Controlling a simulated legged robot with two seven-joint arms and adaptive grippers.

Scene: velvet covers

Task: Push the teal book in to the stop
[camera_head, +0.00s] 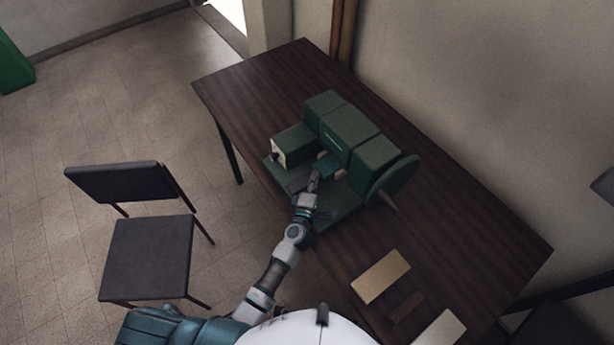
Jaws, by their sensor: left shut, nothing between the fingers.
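A dark green machine (348,137) with a round wheel at its right end stands on the brown table. A small teal piece that looks like the teal book (325,163) lies at the front of the machine, against or just below its upper body. My left gripper (314,180) is shut and empty, reaching in from the front over the machine's flat green base. Its tips are close to the near side of the teal book; I cannot tell if they touch. The book's far end is hidden. My right gripper is not in view.
A smaller green block (293,145) with a pale face sits left of the book. Two pale boards (381,276) and a brown piece (407,306) lie at the table's near right. A dark chair (147,256) stands left. The table's far left is clear.

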